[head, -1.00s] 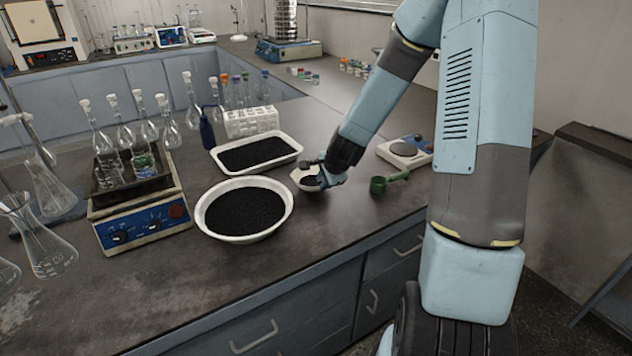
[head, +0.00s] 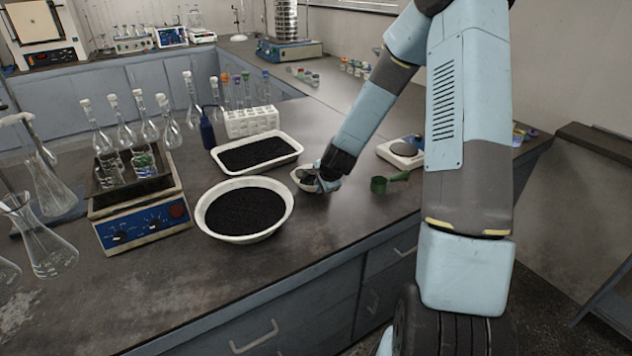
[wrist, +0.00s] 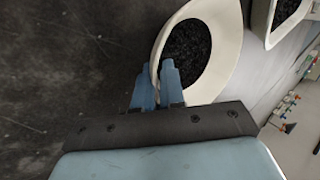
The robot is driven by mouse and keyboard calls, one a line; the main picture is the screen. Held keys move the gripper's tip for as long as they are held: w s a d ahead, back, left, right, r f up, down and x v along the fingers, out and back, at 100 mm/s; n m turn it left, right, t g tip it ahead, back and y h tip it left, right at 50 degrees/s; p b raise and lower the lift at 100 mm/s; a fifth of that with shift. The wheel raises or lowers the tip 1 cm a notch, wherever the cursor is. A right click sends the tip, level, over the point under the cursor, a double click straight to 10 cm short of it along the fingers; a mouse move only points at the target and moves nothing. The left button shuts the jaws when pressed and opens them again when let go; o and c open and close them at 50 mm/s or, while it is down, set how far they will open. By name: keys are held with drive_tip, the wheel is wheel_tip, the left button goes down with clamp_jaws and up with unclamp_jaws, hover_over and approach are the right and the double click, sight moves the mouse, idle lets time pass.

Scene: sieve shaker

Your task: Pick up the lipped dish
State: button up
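The lipped dish (head: 333,185) is a small white dish holding dark grains. It is on the bench right of the round pan, partly hidden by my gripper (head: 318,182). In the wrist view the dish (wrist: 226,50) is large, with its pale rim running down to my fingers. My gripper (wrist: 156,82) has its two blue fingers close together with the rim between them, one finger inside and one outside. The fingers look shut on the rim. Any lift off the bench is too small to tell.
A round white pan (head: 289,216) and a rectangular white tray (head: 298,147) of dark grains stand close on the left. A green scoop (head: 378,185) and a small scale (head: 386,147) are on the right. The bench front is clear.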

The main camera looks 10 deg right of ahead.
clamp_jaws()
drive_tip(key=shift+r, duration=0.15)
drive_tip(key=shift+r, duration=0.6)
wheel_tip(320, 180, up, 2)
drive_tip(key=s+d+r, duration=0.8)
drive_tip(key=s+r, duration=0.1)
drive_tip(key=s, duration=0.2)
drive_tip(key=shift+d+r, duration=0.25)
drive_tip(key=shift+d, duration=0.05)
